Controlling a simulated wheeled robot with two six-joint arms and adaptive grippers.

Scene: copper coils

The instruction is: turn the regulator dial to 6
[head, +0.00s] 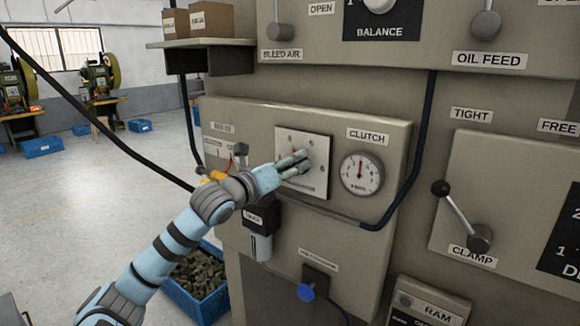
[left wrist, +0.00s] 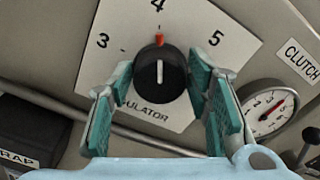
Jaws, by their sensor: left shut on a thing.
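The regulator dial is a black round knob (left wrist: 160,74) with a white line, on a white plate (head: 318,184) in the middle of the panel. In the left wrist view the plate shows the numbers 3, 4 and 5, and the knob's white line and a red mark (left wrist: 159,39) point at 4. The number 6 is not visible there. My left gripper (head: 304,163) reaches the plate from the left. In the left wrist view its teal fingers (left wrist: 166,92) stand on either side of the knob, shut on it. In the head view the gripper hides the knob. My right gripper is not in view.
A round gauge (head: 361,174) under the CLUTCH label is right of the plate. A black hose (head: 411,180) runs beside it. A CLAMP lever (head: 461,214) is further right. A shelf with boxes (head: 211,19) juts out above left, and a blue crate (head: 212,305) stands below.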

